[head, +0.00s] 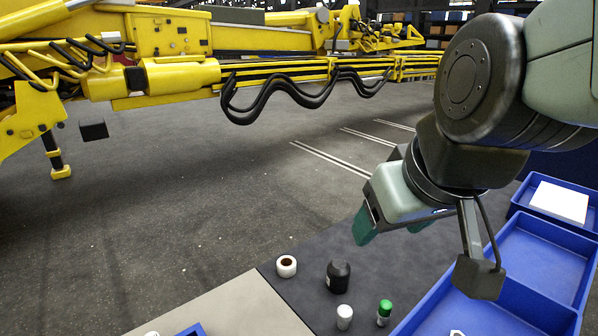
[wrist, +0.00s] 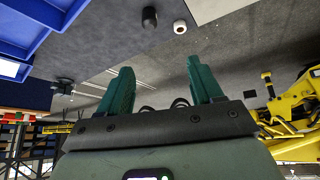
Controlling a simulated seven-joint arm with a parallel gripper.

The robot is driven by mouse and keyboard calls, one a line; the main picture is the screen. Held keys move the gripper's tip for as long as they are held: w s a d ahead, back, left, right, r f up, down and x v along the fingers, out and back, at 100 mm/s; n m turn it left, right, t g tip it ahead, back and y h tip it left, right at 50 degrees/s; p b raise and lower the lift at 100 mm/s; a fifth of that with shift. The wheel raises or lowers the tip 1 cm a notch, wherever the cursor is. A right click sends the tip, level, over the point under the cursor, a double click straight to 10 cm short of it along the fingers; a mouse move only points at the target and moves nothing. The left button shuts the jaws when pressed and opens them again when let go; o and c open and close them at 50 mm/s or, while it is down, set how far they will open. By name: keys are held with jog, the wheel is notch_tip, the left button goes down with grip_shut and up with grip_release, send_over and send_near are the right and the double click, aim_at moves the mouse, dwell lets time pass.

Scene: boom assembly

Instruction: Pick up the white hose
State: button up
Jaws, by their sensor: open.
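No long white hose is plain in view. A short white ring-like piece (head: 286,266) with a brown centre stands on the dark mat in the head view. It also shows at the top of the wrist view (wrist: 180,26). A small white cylinder (head: 344,316) stands nearer the front; I cannot tell whether either is the hose. My gripper (head: 390,234) is above the mat's far right part, its teal fingers apart and empty. Both fingers also show in the wrist view (wrist: 160,70), with nothing between them.
A black bottle (head: 338,277) and a green-capped vial (head: 384,312) stand near the white pieces. Blue trays (head: 545,252) are at the right, one holding a white block (head: 559,202). A beige panel (head: 225,308) lies front left. A yellow boom machine (head: 180,75) with black hoses stands behind.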

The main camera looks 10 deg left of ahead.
jog(key=w+a+f+n+t+y, duration=0.1)
jog(key=w+a+f+n+t, duration=0.1)
jog(key=w+a+f+n, duration=0.7)
jog(key=w+a+f+n+t+y, duration=0.1)
jog(key=w+a+f+n, duration=0.5)
jog(key=a+f, duration=0.6)
jog(key=n+t+y, duration=0.2)
jog(key=n+y, duration=0.9)
jog(key=n, duration=1.6)
send_over(148, 335)
jog(key=v, duration=0.2)
jog(key=f, duration=0.7)
jog(key=shift+w+d, duration=0.1)
jog(key=shift+d, duration=0.2)
jog(key=shift+a+f+n+g, duration=0.1)
jog(key=shift+f+n+g, duration=0.05)
jog(key=shift+n+g, duration=0.15)
jog(key=shift+f, duration=0.4)
notch_tip(148, 335, down, 6)
jog(key=shift+f, duration=0.1)
jog(key=shift+r+x, duration=0.1)
jog(key=shift+x, duration=0.6)
jog(key=shift+r+x, duration=0.15)
jog(key=shift+x, duration=0.55)
jog(key=shift+a, duration=0.1)
jog(key=shift+c, duration=0.4)
